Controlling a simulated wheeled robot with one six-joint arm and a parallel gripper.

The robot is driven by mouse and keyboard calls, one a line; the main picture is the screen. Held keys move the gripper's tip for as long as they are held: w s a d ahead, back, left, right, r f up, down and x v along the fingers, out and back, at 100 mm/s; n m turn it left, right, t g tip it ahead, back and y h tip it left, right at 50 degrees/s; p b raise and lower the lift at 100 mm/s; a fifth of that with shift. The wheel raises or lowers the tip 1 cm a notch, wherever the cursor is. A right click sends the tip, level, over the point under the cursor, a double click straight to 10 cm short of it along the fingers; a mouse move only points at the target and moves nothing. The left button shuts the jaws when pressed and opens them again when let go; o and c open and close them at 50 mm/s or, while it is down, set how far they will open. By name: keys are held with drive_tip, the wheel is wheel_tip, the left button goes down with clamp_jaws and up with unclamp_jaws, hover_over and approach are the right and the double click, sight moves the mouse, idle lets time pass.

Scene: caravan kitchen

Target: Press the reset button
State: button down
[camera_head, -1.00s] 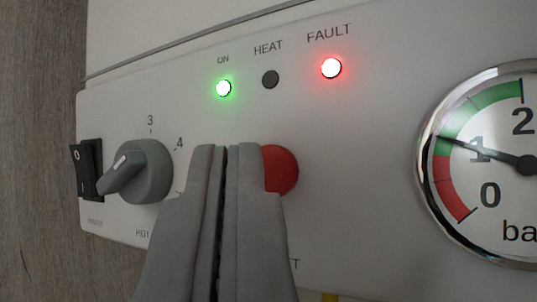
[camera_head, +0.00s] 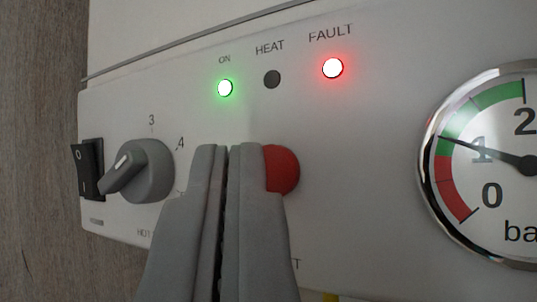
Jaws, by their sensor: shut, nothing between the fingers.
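The red reset button (camera_head: 284,169) sits on the white panel below the indicator lights. Its left part is hidden behind my gripper, and most of its label is covered, with only a final "T" showing. My gripper (camera_head: 228,150) is shut and empty, with its fingertips in front of the panel, overlapping the left side of the button in the picture. I cannot tell whether the fingertips touch the button. The FAULT light (camera_head: 332,68) is lit red.
The ON light (camera_head: 225,88) is lit green, and the HEAT light (camera_head: 272,79) is dark. A grey knob (camera_head: 147,170) and a black rocker switch (camera_head: 88,168) are on the left. A round pressure gauge (camera_head: 490,165) is on the right, its needle near 1.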

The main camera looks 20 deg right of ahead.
drive_tip(key=shift+w+d, duration=0.1)
drive_tip(key=shift+d, duration=0.05)
idle(0.5)
drive_tip(key=shift+w+d, duration=0.15)
drive_tip(key=shift+d, duration=0.05)
drive_tip(key=shift+w+d, duration=0.1)
idle(0.5)
drive_tip(key=shift+s+a, duration=0.4)
drive_tip(key=shift+a, duration=0.05)
drive_tip(key=shift+s+a, duration=0.1)
idle(0.3)
drive_tip(key=shift+s+a, duration=0.95)
drive_tip(key=shift+a, duration=0.15)
drive_tip(key=shift+s+a, duration=0.9)
drive_tip(key=shift+a, duration=0.2)
